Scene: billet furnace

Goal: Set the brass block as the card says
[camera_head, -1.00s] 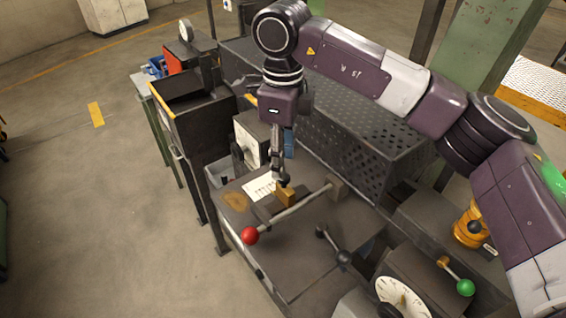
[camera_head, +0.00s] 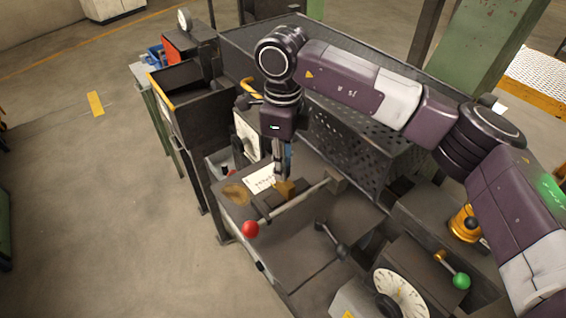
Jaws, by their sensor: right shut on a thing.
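The brass block (camera_head: 285,189) is on the dark machine top, just behind the lever bar with the red knob (camera_head: 250,229). My right gripper (camera_head: 281,178) comes down from above and is shut on the block. Its fingers hide part of the block, and I cannot tell whether the block touches the surface below. The white card (camera_head: 261,179) lies just left of the gripper with dark marks too small to read. My left gripper is not in view.
A brown patch (camera_head: 236,194) marks the top's left corner. A black lever (camera_head: 331,240), a dial (camera_head: 401,293) and a green-knobbed lever (camera_head: 455,270) stand to the right. A perforated guard (camera_head: 350,140) rises behind. An open dark bin (camera_head: 185,92) stands at the left.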

